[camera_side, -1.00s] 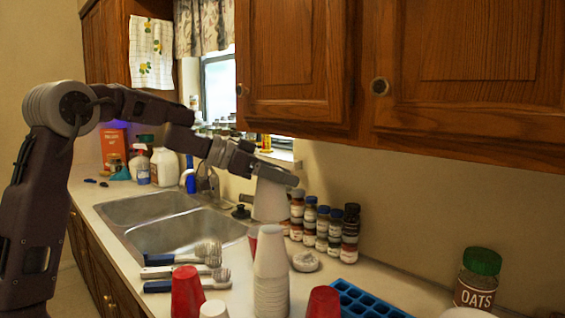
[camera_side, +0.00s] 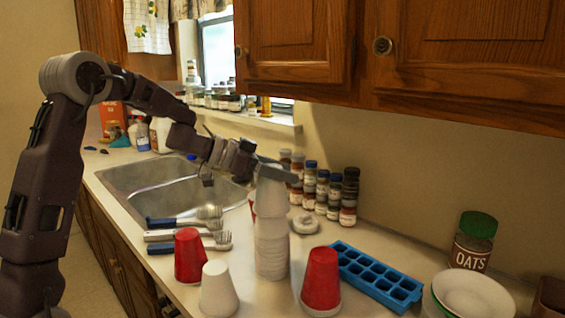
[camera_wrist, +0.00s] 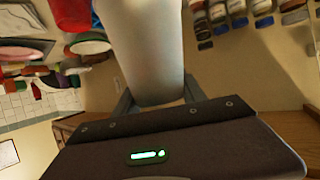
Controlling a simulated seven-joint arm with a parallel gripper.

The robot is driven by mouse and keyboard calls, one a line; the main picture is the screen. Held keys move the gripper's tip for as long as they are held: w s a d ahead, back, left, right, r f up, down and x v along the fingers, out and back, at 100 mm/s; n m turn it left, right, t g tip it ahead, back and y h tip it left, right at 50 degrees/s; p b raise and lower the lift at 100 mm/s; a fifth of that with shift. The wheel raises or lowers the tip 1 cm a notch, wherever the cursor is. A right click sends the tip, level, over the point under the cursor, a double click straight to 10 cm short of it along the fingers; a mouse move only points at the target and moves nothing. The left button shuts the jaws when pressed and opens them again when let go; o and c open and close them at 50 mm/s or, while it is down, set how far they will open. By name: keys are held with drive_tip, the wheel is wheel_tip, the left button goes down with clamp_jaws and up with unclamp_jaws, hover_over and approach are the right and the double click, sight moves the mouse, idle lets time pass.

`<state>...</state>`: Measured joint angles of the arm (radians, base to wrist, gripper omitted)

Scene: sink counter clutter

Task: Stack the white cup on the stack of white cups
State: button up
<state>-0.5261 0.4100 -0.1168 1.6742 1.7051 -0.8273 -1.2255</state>
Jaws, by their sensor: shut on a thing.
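My gripper (camera_side: 276,172) is shut on an upside-down white cup (camera_side: 272,195), held near its upper end. The cup also fills the middle of the wrist view (camera_wrist: 145,50), between the two fingers (camera_wrist: 157,100). The stack of white cups (camera_side: 271,245) stands upside down on the counter. The held cup is in line with the top of the stack and overlaps it in the side view. I cannot tell whether it is fully seated. Another white cup (camera_side: 218,290) stands alone at the front.
Red cups stand left (camera_side: 189,255) and right (camera_side: 320,281) of the stack; another red one is partly hidden behind. A blue ice tray (camera_side: 375,275), spice jars (camera_side: 335,195) and brushes (camera_side: 190,240) lie around. The sink (camera_side: 160,185) is behind left.

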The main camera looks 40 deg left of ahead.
drive_tip(key=shift+f, duration=0.35)
drive_tip(key=shift+f, duration=0.9)
drive_tip(key=o, duration=1.4)
drive_tip(key=shift+c, duration=0.2)
drive_tip(key=v, duration=0.7)
drive_tip(key=shift+r, duration=0.15)
